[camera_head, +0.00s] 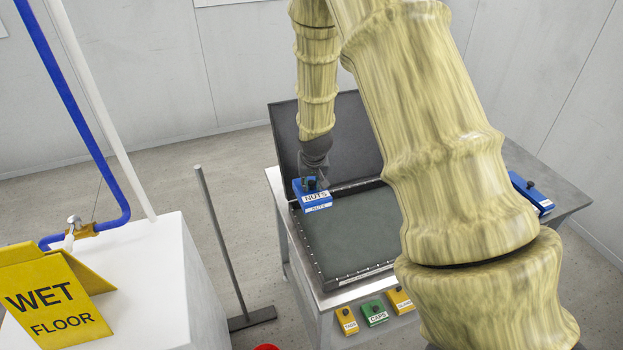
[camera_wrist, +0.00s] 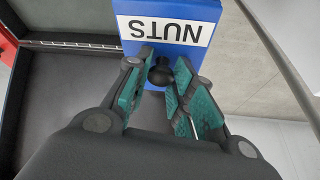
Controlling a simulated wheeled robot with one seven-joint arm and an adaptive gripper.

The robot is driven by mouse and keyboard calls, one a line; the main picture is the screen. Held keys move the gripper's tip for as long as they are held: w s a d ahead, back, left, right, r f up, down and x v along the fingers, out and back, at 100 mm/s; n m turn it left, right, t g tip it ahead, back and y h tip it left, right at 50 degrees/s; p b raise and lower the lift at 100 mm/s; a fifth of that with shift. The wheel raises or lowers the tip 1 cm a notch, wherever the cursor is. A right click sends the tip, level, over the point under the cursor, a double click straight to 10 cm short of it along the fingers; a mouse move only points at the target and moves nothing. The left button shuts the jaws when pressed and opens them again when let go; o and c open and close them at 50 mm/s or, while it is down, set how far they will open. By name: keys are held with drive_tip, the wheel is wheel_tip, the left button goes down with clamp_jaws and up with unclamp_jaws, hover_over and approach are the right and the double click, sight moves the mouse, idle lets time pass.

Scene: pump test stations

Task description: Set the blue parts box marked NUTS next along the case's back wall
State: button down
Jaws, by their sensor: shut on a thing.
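The blue parts box marked NUTS (camera_head: 316,201) shows at the back left corner of the open case (camera_head: 352,228). In the wrist view the NUTS box (camera_wrist: 205,14) has its white label upside down and a black knob on top. My gripper (camera_head: 315,176) is shut on that knob; in the wrist view the green-padded fingers (camera_wrist: 161,80) are on both sides of it. I cannot tell whether the box is resting or held just above the case. The case's dark lid (camera_head: 355,128) stands open behind. The inside that shows is empty; my arm hides the case's right part.
A yellow box (camera_head: 346,321), a green CAPS box (camera_head: 374,312) and another yellow box (camera_head: 399,301) sit in front of the case. A blue box (camera_head: 531,193) is at the table's right. A grey post (camera_head: 222,250) and a white block with a WET FLOOR sign (camera_head: 55,300) stand left.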

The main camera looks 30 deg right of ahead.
sight(311, 191)
drive_tip(key=x, duration=0.1)
drive_tip(key=b+x, duration=0.1)
drive_tip(key=x, duration=0.1)
drive_tip(key=shift+w+a, duration=0.1)
drive_tip(key=shift+a, duration=0.25)
drive_tip(key=shift+s+f+b, duration=0.5)
drive_tip(key=shift+f+b, duration=0.3)
drive_tip(key=shift+w+f, duration=0.1)
drive_tip(key=shift+f, duration=0.4)
drive_tip(key=shift+w, duration=0.25)
drive_tip(key=shift+s, duration=0.15)
drive_tip(key=shift+s, duration=0.2)
drive_tip(key=shift+w, duration=0.1)
